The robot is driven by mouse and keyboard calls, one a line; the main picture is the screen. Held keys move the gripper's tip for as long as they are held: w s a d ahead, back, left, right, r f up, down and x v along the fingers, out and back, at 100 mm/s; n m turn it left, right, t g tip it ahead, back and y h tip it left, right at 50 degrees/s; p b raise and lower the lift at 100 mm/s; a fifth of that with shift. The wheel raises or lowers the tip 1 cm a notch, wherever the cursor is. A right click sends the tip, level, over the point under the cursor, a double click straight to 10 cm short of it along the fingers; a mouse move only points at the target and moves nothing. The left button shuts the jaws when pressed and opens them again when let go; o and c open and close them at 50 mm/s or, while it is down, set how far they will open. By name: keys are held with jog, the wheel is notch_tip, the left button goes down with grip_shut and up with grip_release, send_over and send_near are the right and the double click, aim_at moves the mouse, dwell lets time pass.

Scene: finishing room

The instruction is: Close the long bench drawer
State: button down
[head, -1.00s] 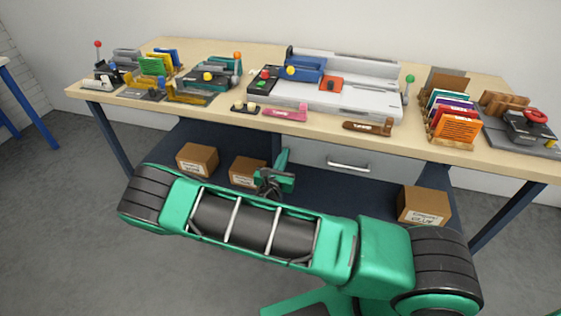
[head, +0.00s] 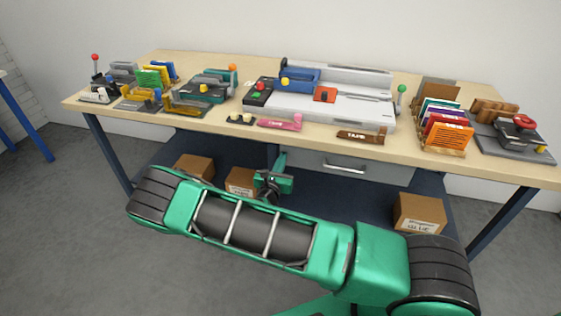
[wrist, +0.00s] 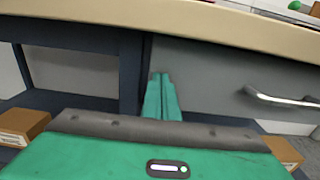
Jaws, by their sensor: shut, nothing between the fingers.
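The long bench drawer (head: 372,169) is a grey front under the bench top, right of a dark blue upright, with a silver bar handle (head: 345,168). It also shows in the wrist view (wrist: 215,85), with its handle (wrist: 280,99) at the right. I cannot tell whether the drawer is fully closed. My gripper (head: 281,160) is green, shut and empty, by the left end of the drawer front. In the wrist view my gripper (wrist: 160,78) points at the front's left edge, left of the handle; I cannot tell if it touches.
The wooden bench top (head: 220,122) overhangs the drawer and carries tools and racks. Cardboard boxes stand on the lower shelf, one at the right (head: 419,212) and one behind my arm (head: 241,181). The grey floor (head: 70,230) is clear at the left.

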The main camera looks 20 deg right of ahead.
jog(key=v, duration=1.4)
jog(key=s+d+r+m+g+h, duration=0.1)
jog(key=s+d+r+m+g, duration=0.2)
jog(key=d+m+g, duration=0.45)
jog(key=s+d+r+m+g+h, duration=0.1)
jog(key=s+d+r+m+g, duration=0.3)
jog(key=d+m, duration=0.5)
jog(key=s+d+r+m+g+y, duration=0.4)
jog(key=s+d+r+m+g, duration=0.1)
jog(key=s+d+m, duration=0.3)
jog(key=s+a+r+m+y, duration=0.1)
jog(key=s+r+m+y, duration=0.3)
jog(key=s, duration=0.5)
jog(key=s+a+r+m+t+y, duration=0.1)
jog(key=s+a+r+m+y, duration=0.1)
jog(key=s+r+m+y, duration=0.2)
jog(key=s+r+m, duration=0.3)
jog(key=s+r, duration=0.1)
jog(key=s, duration=0.1)
jog(key=shift+a+r, duration=0.15)
jog(key=shift+a, duration=0.15)
jog(key=shift+t, duration=0.25)
